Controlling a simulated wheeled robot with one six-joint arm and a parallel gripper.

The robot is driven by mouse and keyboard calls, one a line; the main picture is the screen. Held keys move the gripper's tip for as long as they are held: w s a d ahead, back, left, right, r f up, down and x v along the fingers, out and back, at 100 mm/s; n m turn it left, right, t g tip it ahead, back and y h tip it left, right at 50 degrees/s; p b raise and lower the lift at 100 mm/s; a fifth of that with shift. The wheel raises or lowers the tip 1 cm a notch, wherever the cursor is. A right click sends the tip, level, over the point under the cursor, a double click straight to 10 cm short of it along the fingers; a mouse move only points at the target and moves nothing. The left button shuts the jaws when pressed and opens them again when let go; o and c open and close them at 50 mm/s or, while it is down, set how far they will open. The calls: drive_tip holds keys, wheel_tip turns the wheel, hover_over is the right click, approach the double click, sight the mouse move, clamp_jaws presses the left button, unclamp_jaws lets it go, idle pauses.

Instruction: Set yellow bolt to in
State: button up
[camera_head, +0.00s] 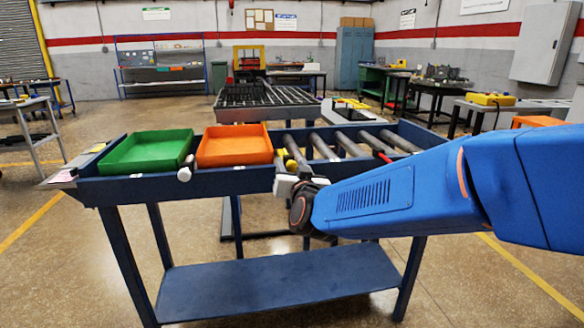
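My gripper (286,184) is at the front rail of the blue roller table (120,187), just right of the orange tray. Its pale body shows at the end of my blue arm, but its fingertips are too small and covered to read. A small yellow piece (290,164), perhaps the yellow bolt, shows just above and behind my gripper, partly hidden. I cannot tell whether my gripper touches it, or whether it is in or out.
A green tray (147,151) and an orange tray (235,146) sit on the left of the table. Metal rollers (352,146) fill the right. A white knob (184,174) sits on the front rail. A dark grid-topped table (262,97) stands behind.

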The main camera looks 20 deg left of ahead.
drive_tip(key=v, duration=1.7)
drive_tip(key=shift+s+d, duration=0.15)
drive_tip(key=shift+d, duration=0.05)
